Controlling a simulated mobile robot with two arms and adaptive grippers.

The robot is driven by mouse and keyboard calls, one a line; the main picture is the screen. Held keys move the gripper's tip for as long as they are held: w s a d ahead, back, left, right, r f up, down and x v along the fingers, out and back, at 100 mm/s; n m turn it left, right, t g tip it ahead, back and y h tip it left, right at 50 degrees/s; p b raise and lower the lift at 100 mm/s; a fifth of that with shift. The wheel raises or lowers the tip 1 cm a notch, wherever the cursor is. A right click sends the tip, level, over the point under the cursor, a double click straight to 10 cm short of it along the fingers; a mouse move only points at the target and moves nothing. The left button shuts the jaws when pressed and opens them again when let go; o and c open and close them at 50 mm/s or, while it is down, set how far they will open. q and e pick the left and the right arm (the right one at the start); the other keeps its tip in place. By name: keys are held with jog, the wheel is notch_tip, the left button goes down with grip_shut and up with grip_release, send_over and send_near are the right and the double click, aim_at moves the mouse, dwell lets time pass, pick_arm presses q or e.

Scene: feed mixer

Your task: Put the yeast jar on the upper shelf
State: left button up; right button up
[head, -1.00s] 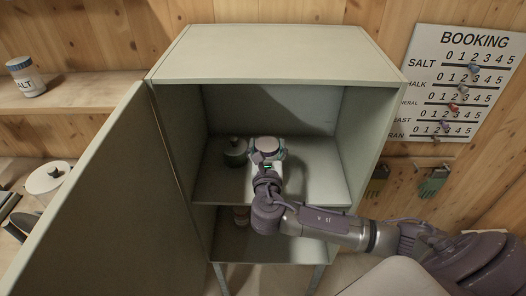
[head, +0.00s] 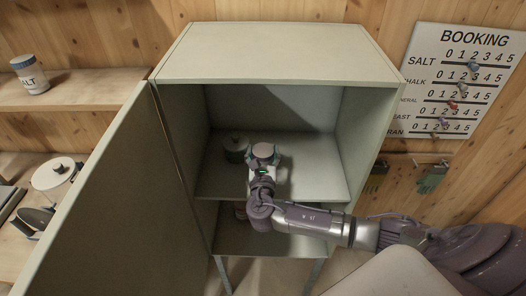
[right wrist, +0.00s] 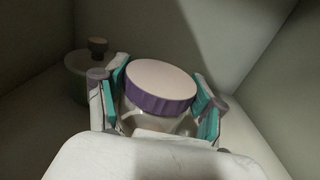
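The jar (head: 263,150) has a pale top and a purple lid rim, which shows in the right wrist view (right wrist: 160,98). No label is readable, so I cannot confirm its contents. It is upright inside the open cabinet, over the upper shelf (head: 318,180). I cannot tell whether its base touches the shelf. My right gripper (head: 263,162) reaches in from the front, with its teal pads on both sides of the jar, apparently closed on it; the lower body is hidden. My left gripper is not in view.
A lidded grey-green pot (head: 235,148) stands close left of the jar. The cabinet door (head: 95,205) is swung open at the left. Free shelf lies to the right. A salt jar (head: 29,75) stands on the wall shelf.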

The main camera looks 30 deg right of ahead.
jog(key=o, duration=0.4)
jog(key=shift+o, duration=0.2)
